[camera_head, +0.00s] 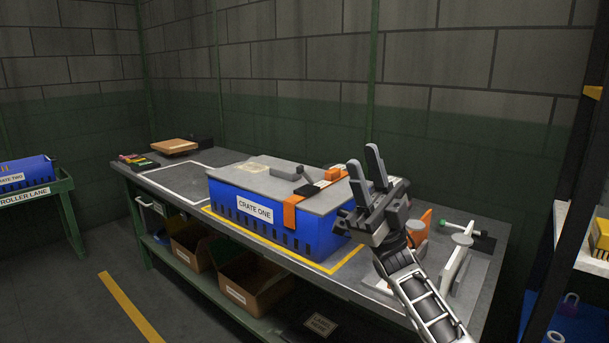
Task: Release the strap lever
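Crate One (255,212) is a blue crate with a grey lid (262,182), standing on the workbench. An orange strap (290,212) runs over the right part of the lid and down the front side. An orange block (333,173) sits on the strap line near the back. A dark grey lever-like handle (285,174) lies on the lid beside the strap; I cannot tell for sure whether it is the strap lever. My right gripper (361,157) is open and empty, fingers pointing up, in front of the crate's right end, partly hiding it. My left gripper is out of view.
The workbench (190,178) has a clear outlined area left of the crate, with a wooden board (174,146) behind. Orange, white and green-handled fixtures (457,250) stand right of my gripper. Cardboard boxes (255,283) sit on the lower shelf. A shelf rack stands far right.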

